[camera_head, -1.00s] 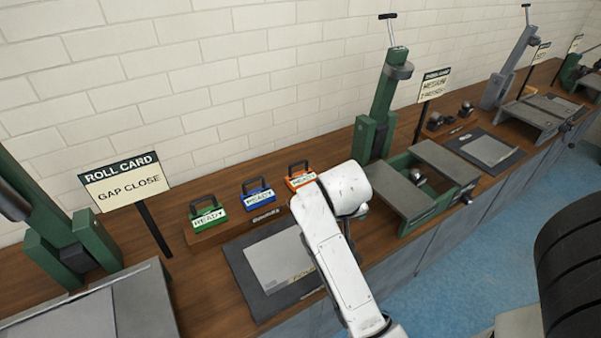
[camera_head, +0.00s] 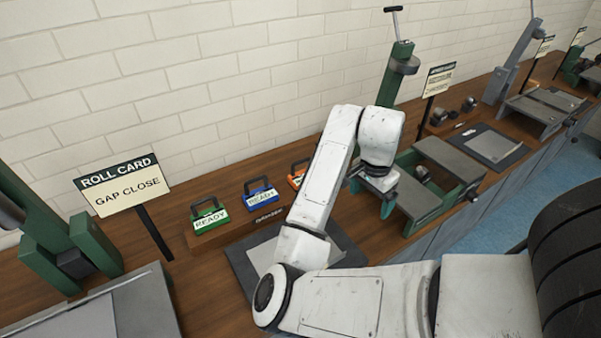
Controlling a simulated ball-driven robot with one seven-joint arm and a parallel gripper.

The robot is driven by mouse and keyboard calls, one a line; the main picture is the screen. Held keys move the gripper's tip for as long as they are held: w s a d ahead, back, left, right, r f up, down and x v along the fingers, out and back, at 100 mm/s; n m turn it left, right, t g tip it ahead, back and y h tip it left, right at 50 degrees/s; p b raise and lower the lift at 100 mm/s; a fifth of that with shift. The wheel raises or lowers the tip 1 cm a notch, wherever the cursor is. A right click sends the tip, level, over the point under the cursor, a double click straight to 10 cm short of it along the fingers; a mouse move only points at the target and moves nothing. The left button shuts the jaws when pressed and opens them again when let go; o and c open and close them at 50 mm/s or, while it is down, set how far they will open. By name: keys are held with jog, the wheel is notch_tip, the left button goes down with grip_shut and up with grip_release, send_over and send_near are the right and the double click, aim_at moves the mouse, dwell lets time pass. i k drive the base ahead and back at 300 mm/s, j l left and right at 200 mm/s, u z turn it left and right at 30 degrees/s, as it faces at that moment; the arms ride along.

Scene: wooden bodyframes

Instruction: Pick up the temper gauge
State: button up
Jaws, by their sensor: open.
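Three small handled blocks with white READY labels stand in a row on a wooden rack: a green one (camera_head: 209,216), a blue one (camera_head: 261,195) and an orange one (camera_head: 297,175). The orange one is partly hidden by my arm. I cannot tell from the picture which is the temper gauge. A small plate with unreadable lettering (camera_head: 269,215) is on the rack's front. My gripper (camera_head: 374,186) is open, at the end of my arm, right of the orange block and apart from it, by the green rolling machine. Its fingers are small and partly hidden.
A dark mat with a grey sheet (camera_head: 262,252) lies before the rack, partly under my arm. A green machine (camera_head: 397,75) with a grey bed (camera_head: 448,157) stands to the right. A ROLL CARD sign (camera_head: 122,185) and another green machine are at left. A brick wall is behind.

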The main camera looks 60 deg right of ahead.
aim_at(294, 179)
jog(key=i+l, duration=0.7)
